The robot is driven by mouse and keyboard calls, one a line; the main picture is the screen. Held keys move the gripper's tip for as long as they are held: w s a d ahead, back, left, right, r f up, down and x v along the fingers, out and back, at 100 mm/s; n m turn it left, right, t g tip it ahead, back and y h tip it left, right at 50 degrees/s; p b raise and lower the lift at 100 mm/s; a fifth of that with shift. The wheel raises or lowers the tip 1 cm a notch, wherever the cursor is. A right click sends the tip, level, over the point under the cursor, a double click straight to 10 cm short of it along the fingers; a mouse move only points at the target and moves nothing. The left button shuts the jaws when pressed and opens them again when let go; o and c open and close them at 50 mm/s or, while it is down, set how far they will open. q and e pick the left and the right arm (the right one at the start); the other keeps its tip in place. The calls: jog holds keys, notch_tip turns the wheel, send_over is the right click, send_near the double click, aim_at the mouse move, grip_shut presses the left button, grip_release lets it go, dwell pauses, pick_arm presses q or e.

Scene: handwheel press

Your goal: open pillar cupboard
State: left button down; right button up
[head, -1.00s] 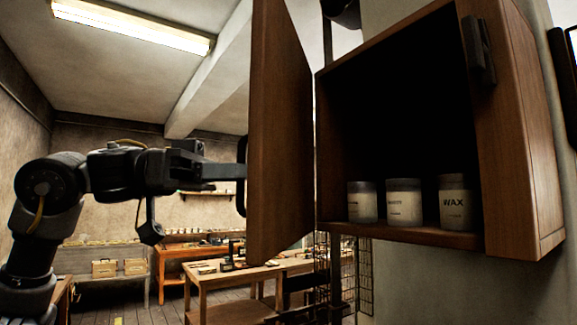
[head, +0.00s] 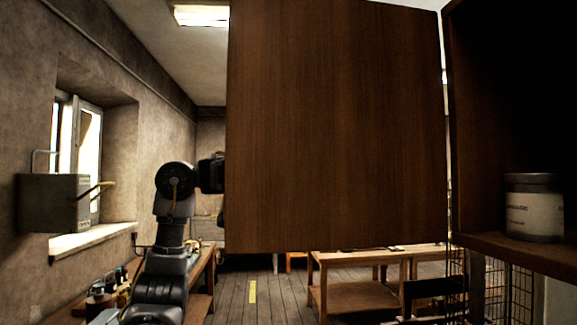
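The pillar cupboard (head: 510,255) is at the right edge, its dark inside partly in view with one labelled jar (head: 535,208) on its bottom board. Its wooden door (head: 335,125) stands swung open and fills the middle of the view, inner face towards me. My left arm comes up from below on the left and passes behind the door. The door hides my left gripper, so its fingers and any hold on the handle cannot be seen. My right gripper is not in view.
A window with a sill (head: 92,240) and a grey box (head: 55,203) are on the left wall. A bench with small items (head: 100,300) stands at lower left. A wooden table (head: 350,295) stands beyond the door. Wire mesh (head: 508,290) hangs below the cupboard. Floor shows between.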

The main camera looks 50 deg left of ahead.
pick_arm(q)
jog(key=shift+w+a, duration=0.15)
jog(key=shift+w, duration=0.05)
dwell(0.3)
jog(key=c, duration=1.6)
grip_release()
